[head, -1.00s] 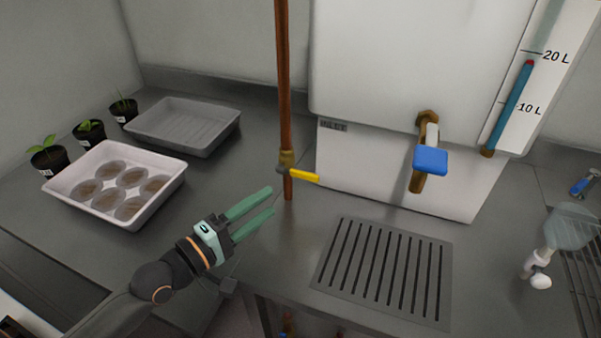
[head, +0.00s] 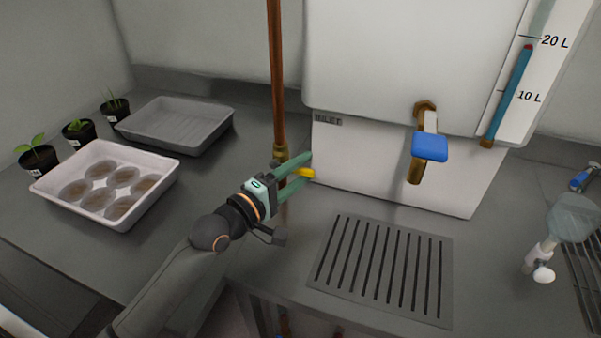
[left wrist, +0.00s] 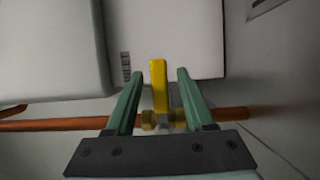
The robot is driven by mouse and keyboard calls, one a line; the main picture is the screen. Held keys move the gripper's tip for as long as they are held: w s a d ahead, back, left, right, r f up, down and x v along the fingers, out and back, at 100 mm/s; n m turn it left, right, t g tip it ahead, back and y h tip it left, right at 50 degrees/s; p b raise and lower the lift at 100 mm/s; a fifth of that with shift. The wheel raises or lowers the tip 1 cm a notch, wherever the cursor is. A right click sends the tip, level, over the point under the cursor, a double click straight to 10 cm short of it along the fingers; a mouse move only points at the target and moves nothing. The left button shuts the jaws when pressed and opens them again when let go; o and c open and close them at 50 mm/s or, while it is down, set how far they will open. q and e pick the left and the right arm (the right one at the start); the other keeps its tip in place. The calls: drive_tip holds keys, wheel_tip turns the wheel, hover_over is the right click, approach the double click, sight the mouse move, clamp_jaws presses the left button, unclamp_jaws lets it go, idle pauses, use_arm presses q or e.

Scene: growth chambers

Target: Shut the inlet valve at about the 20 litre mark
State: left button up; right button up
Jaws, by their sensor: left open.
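The inlet valve has a yellow lever (head: 306,173) on a brass body on the upright copper pipe (head: 277,80). My left gripper (head: 305,169) is open, with its green fingers at the lever. In the left wrist view the yellow lever (left wrist: 158,80) stands between the open fingers (left wrist: 160,75), with a gap on each side. The lever sticks out across the pipe. On the sight gauge the blue column (head: 512,95) with a red top reaches just below the 20 L mark (head: 553,41). My right gripper is not in view.
The white tank (head: 400,60) stands behind the lever. A tap with a blue handle (head: 430,147) sticks out over the drain grate (head: 380,270). Trays (head: 60,204) and potted seedlings (head: 38,160) stand at left. A spray bottle (head: 570,220) is at right.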

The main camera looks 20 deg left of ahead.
use_arm(q)
drive_tip(key=shift+c, duration=0.4)
clamp_jaws()
idle(1.1)
